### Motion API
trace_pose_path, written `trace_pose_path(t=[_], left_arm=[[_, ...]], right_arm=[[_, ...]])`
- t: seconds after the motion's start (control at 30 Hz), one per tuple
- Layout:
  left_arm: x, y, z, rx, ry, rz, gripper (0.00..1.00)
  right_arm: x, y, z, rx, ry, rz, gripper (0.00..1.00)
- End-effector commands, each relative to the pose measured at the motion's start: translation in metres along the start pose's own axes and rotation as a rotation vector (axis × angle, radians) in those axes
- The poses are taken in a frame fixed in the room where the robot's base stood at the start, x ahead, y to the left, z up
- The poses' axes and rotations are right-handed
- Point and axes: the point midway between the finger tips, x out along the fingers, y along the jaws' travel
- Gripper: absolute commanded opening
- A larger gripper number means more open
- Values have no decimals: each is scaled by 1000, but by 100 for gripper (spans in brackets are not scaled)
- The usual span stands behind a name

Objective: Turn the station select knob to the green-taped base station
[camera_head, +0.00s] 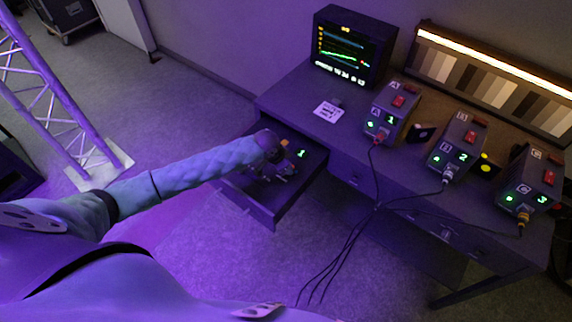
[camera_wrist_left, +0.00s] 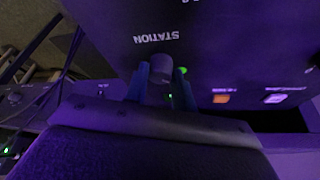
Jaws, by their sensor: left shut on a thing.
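The station select knob (camera_wrist_left: 160,74) is a dark knob on a panel marked STATION, printed upside down in the left wrist view. My left gripper (camera_wrist_left: 162,82) is shut on it, one finger on each side. A green light shows beside the knob. In the head view my left gripper (camera_head: 284,170) reaches into the open drawer (camera_head: 262,212) and hides the knob. A green 1 (camera_head: 302,154) shows on the panel there. Base stations A 1 (camera_head: 391,112), B 2 (camera_head: 457,143) and C 3 (camera_head: 530,182) stand on the desk. I cannot make out green tape on any. My right gripper is out of view.
A monitor (camera_head: 349,48) with coloured traces stands at the back of the desk (camera_head: 300,93). Dark cables (camera_head: 372,215) run from the stations down past the desk front. A truss (camera_head: 62,95) stands at the left. The floor between is clear.

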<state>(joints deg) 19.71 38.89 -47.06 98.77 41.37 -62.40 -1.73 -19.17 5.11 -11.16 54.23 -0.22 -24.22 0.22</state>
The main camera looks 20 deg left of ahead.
Motion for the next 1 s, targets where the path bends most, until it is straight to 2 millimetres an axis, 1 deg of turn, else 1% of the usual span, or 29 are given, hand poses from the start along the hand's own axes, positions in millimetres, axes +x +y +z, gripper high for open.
trace_pose_path(t=[0.2,0.53,0.57,0.63,0.67,1.0], left_arm=[[-1,0,-1,-22,1,-9,3],[0,-1,0,-23,1,-10,3],[0,-1,0,-23,1,-10,32],[0,-1,0,-22,1,-10,45],[0,-1,0,-22,1,-10,47],[-3,-1,0,-22,0,-9,47]], right_arm=[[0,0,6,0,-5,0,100],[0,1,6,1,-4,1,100],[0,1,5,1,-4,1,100],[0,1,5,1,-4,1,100],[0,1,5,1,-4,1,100],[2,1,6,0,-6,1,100]])
